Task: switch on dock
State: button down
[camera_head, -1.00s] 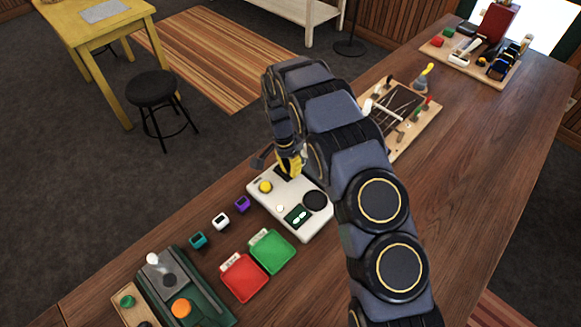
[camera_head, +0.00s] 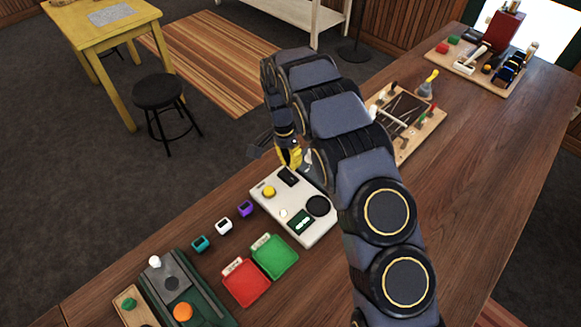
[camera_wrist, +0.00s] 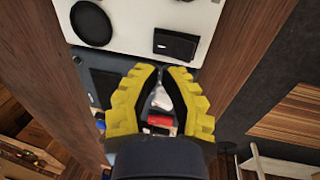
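The white panel (camera_head: 275,212), which looks like the dock, lies on the wooden counter in the head view. It carries a yellow knob (camera_head: 269,192), a small pale button (camera_head: 283,213), a dark green display with white marks (camera_head: 301,222), a round black pad (camera_head: 318,206) and a black rectangular piece (camera_head: 288,177). The wrist view shows the round pad (camera_wrist: 91,23) and the rectangular piece (camera_wrist: 176,45). My gripper (camera_head: 290,158) is just beyond the panel's far edge, apart from the rectangular piece. In the wrist view its yellow fingers (camera_wrist: 161,70) nearly meet at the tips, with nothing visibly held.
Red (camera_head: 245,283) and green (camera_head: 274,256) trays lie nearer, beside several small coloured blocks. A dark green device (camera_head: 185,290) stands front left. A tool board (camera_head: 412,128) lies behind my arm. The counter's right side is bare.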

aim_at(291, 175)
jog(key=s+d+v, duration=0.1)
jog(key=v, duration=0.9)
jog(key=shift+s+d+r, duration=0.2)
jog(key=shift+s+r, duration=0.05)
jog(key=shift+r, duration=0.1)
jog(key=shift+d, duration=0.1)
jog(key=s+d+r+n, duration=0.2)
jog(key=s+d+r, duration=0.2)
jog(key=s+r, duration=0.3)
jog(key=s+d+r+n, duration=0.2)
jog(key=s+d+r, duration=0.3)
jog(key=s, duration=0.3)
jog(key=s+d+n+y, duration=0.1)
jog(key=s+n, duration=0.4)
jog(key=s, duration=1.5)
jog(key=shift+d+y, duration=0.2)
jog(key=shift+y, duration=0.1)
